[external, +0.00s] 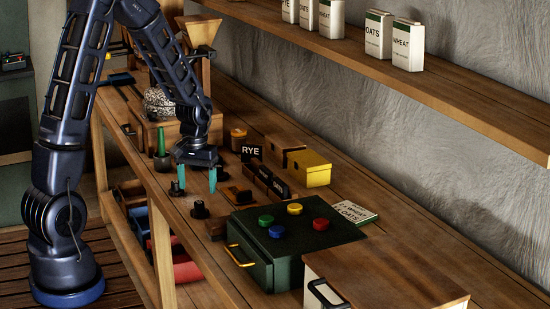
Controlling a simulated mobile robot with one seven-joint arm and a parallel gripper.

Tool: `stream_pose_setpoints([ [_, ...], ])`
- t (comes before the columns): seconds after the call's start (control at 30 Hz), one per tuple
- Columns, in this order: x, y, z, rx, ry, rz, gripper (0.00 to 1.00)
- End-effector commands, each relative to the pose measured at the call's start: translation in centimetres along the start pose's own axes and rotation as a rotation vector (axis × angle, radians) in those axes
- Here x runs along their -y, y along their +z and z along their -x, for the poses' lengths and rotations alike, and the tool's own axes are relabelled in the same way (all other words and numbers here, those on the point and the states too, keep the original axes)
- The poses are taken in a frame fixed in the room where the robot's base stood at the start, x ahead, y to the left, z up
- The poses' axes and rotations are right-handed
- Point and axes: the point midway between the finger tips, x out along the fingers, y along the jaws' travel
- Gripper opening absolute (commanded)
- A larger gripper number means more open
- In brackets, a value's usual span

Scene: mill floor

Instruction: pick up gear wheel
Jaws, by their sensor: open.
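My gripper (197,182) points down over the front part of the wooden bench, its two teal fingers spread apart with nothing visible between them. I cannot pick out the gear wheel for certain. A small dark round piece (200,210) sits on the bench just below and in front of the fingers. Another small dark piece (176,189) is beside the left finger. Both are too small to tell if either is a gear. I cannot tell how high the fingertips are above the bench.
A dark green box (290,246) with coloured knobs and a wooden-lidded box stand at the front right. RYE and OATS signs (252,152) and a yellow box (309,168) stand behind the gripper. A speckled stone (158,103) is at the far left. A shelf (400,80) with bags runs above.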

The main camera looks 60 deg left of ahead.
Motion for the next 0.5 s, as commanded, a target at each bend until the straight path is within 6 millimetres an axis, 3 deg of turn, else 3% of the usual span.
stream_pose_setpoints([
  [0.5, -0.1, -0.2, -4.4, 0.003, -0.001, 0.0, 0.73],
])
